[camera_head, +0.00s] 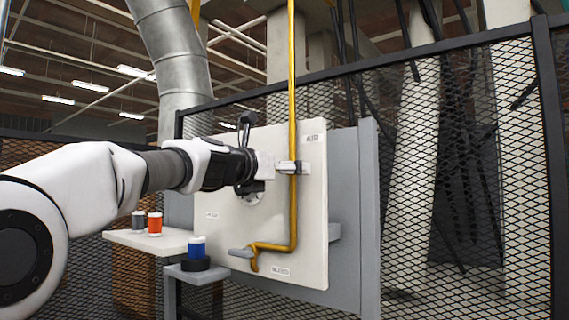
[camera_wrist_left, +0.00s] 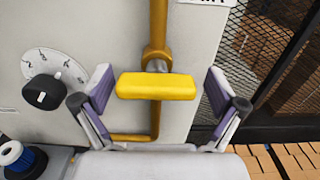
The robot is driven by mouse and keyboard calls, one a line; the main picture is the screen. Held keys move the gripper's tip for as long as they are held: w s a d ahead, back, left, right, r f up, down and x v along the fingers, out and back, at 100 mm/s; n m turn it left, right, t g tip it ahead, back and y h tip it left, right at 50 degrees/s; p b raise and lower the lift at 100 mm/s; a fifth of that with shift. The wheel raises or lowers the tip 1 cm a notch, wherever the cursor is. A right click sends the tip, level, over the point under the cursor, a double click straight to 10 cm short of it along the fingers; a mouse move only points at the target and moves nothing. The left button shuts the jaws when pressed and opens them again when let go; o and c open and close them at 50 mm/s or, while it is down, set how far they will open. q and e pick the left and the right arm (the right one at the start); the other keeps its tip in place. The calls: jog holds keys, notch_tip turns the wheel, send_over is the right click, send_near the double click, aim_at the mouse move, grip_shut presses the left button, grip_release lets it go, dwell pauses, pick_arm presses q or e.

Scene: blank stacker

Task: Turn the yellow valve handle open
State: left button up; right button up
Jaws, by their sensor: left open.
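The yellow valve handle (camera_wrist_left: 157,86) is a bar lying crosswise over the vertical yellow pipe (camera_wrist_left: 157,30) in the left wrist view. My left gripper (camera_wrist_left: 160,92) is open, with one finger on each side of the handle and visible gaps at both ends. In the head view my left gripper (camera_head: 290,167) is in front of the pipe (camera_head: 292,80), at the white panel (camera_head: 313,230). It hides the handle there. My right gripper is not in view.
A black dial knob (camera_wrist_left: 44,92) is left of the handle. Blue (camera_head: 197,246), orange (camera_head: 154,223) and grey (camera_head: 138,219) spool-like items stand on small shelves below my arm. The pipe bends left near the panel's bottom. Mesh fencing (camera_head: 460,170) stands to the right.

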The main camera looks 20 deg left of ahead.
pick_arm(q)
jog(key=shift+a, duration=0.3)
jog(key=shift+s+a, duration=0.25)
jog(key=shift+s, duration=0.05)
jog(key=shift+c, duration=0.7)
jog(key=shift+s+r, duration=0.15)
jog(key=shift+s, duration=0.1)
jog(key=c, duration=0.6)
jog(key=shift+s+d+r, duration=0.15)
jog(key=shift+s, duration=0.05)
jog(key=c, duration=0.4)
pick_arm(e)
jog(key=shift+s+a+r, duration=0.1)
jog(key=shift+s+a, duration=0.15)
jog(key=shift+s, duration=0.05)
